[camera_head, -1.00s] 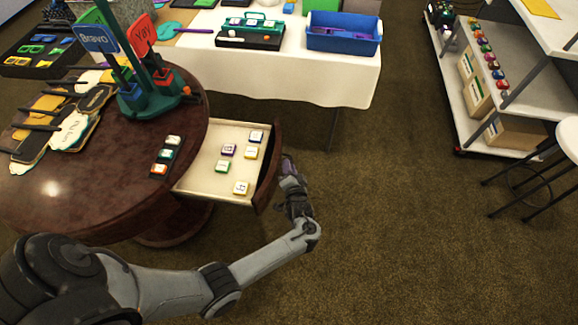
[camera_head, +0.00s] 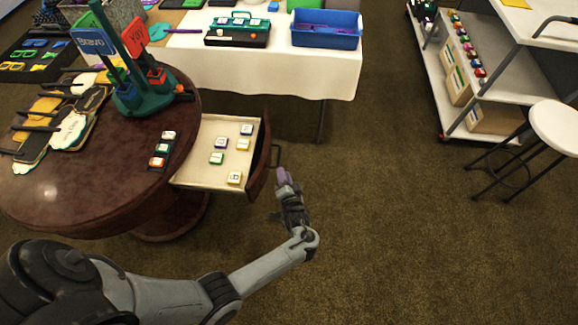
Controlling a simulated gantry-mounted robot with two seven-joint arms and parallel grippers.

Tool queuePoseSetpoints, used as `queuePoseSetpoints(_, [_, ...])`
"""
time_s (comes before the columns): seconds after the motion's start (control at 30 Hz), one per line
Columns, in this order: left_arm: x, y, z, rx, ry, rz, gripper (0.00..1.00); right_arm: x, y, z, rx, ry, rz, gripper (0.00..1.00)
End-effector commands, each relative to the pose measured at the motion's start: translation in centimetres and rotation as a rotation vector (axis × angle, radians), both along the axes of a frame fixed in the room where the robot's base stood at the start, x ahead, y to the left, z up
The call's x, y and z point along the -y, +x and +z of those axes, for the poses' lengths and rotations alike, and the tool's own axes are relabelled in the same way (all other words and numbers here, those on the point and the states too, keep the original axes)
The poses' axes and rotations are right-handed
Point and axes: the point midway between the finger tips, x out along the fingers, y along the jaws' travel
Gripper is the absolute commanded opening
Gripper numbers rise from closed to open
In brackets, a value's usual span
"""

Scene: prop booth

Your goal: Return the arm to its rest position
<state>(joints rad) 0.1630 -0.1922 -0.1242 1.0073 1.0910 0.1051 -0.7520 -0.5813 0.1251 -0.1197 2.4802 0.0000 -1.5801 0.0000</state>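My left arm (camera_head: 265,270) reaches in from the lower left over the carpet. My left gripper (camera_head: 283,180) points away from me, just right of the open drawer (camera_head: 203,172) of the round dark wood table (camera_head: 90,205). It appears apart from the drawer's dark handle (camera_head: 277,156). Its fingers look close together and hold nothing I can see, but they are too small to tell open from shut. My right arm and gripper are not in view.
The drawer holds several small coloured blocks (camera_head: 221,142). A green stand with paddle signs (camera_head: 130,95) is on the table. A white-clothed table (camera_head: 280,65) stands behind. A stool (camera_head: 556,126) and shelving (camera_head: 450,100) are at the right. The carpet right of my gripper is clear.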

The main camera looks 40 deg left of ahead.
Motion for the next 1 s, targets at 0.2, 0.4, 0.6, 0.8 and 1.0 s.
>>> queuePoseSetpoints(0.2, [-0.1, -0.1, -0.1, 0.003, -0.028, -0.001, 0.23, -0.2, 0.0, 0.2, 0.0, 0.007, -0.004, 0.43])
queuePoseSetpoints(0.4, [-0.3, -0.7, -0.6, 0.029, -0.242, -0.024, 0.23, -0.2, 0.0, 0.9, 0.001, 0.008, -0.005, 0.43])
queuePoseSetpoints(0.6, [1.8, -2.9, 0.9, 0.006, -0.624, -0.106, 0.23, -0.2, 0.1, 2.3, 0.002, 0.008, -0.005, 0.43])
queuePoseSetpoints(0.8, [6.3, -8.7, 6.0, -0.162, -0.921, -0.202, 0.23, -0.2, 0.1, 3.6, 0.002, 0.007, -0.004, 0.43])
queuePoseSetpoints(1.0, [9.3, -15.6, 11.3, -0.363, -1.024, -0.244, 0.23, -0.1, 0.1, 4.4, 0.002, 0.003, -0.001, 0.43])
